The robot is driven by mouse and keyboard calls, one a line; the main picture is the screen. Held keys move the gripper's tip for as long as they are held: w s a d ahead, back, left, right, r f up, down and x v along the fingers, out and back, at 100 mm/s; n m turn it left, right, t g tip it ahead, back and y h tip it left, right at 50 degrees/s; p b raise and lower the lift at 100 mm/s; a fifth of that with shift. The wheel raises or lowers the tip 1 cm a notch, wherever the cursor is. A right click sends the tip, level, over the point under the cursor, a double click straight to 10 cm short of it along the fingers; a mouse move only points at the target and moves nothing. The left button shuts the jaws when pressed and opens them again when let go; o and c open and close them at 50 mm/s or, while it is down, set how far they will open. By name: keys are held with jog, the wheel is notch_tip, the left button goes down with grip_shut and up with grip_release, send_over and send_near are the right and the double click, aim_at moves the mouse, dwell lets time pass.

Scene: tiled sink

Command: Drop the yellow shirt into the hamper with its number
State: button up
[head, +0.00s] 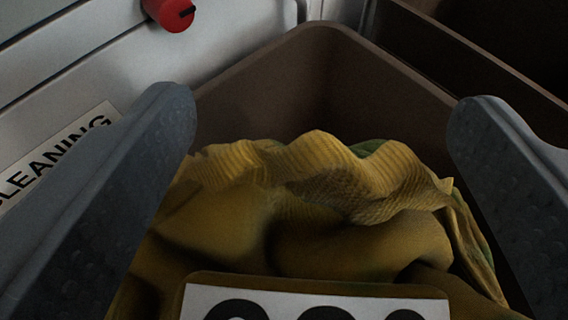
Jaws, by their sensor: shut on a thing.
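The crumpled yellow shirt (330,190) fills the lower middle of the head view, between the two grey fingers of my gripper (328,102). The fingers are wide apart but shut on the shirt, whose ribbed edge bunches up between them. A white number patch (320,299) shows at the bottom edge. It is cut off, so its digits cannot be read. A brown hamper (320,70) lies beyond the shirt, with its corner at the top middle. The shirt appears at or inside its opening. The hamper's floor and any number on it are hidden.
A light grey panel (100,55) stands on the left, with a red knob (170,12) and a label (60,150) reading "CLEANING", its first letter partly cut off. A second dark brown bin (465,65) adjoins the hamper at the upper right.

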aim_at(312, 227)
jog(key=shift+f+b, duration=2.25)
jog(key=shift+f, duration=0.55)
jog(key=o, duration=1.1)
jog(key=shift+o, duration=0.2)
jog(key=shift+s, duration=0.1)
jog(key=p+v, duration=0.3)
jog(key=v, duration=1)
jog(key=shift+s, duration=0.35)
jog(key=shift+w+a+r, duration=0.1)
jog(key=shift+r, duration=0.05)
